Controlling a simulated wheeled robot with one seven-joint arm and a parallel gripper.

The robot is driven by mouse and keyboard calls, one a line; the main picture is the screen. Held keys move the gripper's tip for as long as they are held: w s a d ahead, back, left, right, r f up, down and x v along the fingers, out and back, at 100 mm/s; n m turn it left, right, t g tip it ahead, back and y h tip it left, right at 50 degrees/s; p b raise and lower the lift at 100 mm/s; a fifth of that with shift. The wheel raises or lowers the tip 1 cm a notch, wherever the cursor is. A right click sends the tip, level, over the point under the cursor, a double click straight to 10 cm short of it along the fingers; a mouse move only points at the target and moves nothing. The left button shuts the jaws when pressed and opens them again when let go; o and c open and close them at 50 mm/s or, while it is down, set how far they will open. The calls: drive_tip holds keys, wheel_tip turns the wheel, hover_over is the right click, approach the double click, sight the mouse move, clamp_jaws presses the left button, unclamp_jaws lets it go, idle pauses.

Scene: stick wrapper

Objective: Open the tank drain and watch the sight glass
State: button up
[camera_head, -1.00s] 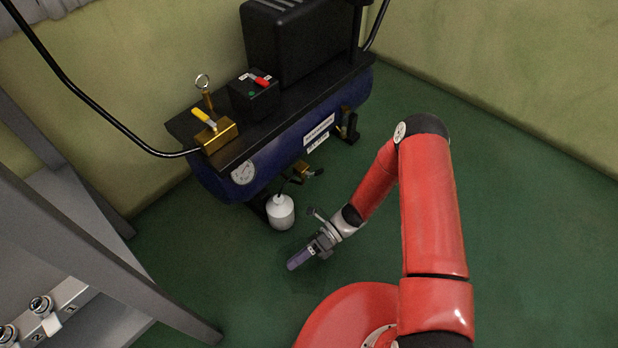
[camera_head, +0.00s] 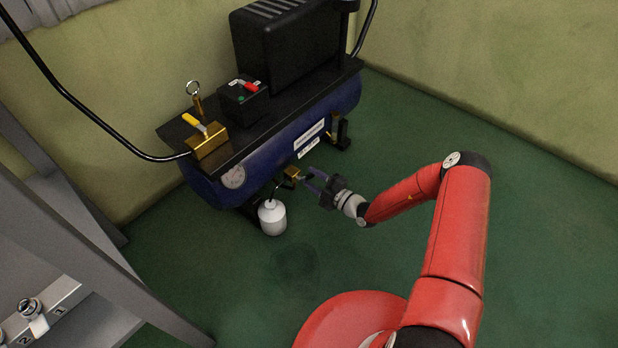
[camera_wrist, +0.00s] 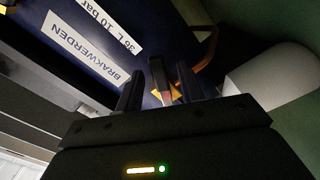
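The blue tank (camera_head: 262,150) lies under the compressor's black top plate. The brass drain valve (camera_head: 292,176) sits low on its front; some brass also shows in the wrist view (camera_wrist: 180,94). A thin dark tube runs from the valve toward a white bottle (camera_head: 272,219) on the floor, also at the right of the wrist view (camera_wrist: 275,78). My gripper (camera_head: 311,180) is at the valve, fingers apart. In the wrist view a dark bar (camera_wrist: 158,74), perhaps the valve's handle, shows between the fingers; contact is unclear. I cannot identify a sight glass for certain.
A round pale gauge (camera_head: 233,177) is on the tank front. A yellow-handled brass valve (camera_head: 208,142) and a black switch box with a red lever (camera_head: 242,97) stand on top. A grey rack (camera_head: 75,235) is at left.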

drive_tip(key=shift+x, duration=0.95)
clamp_jaws()
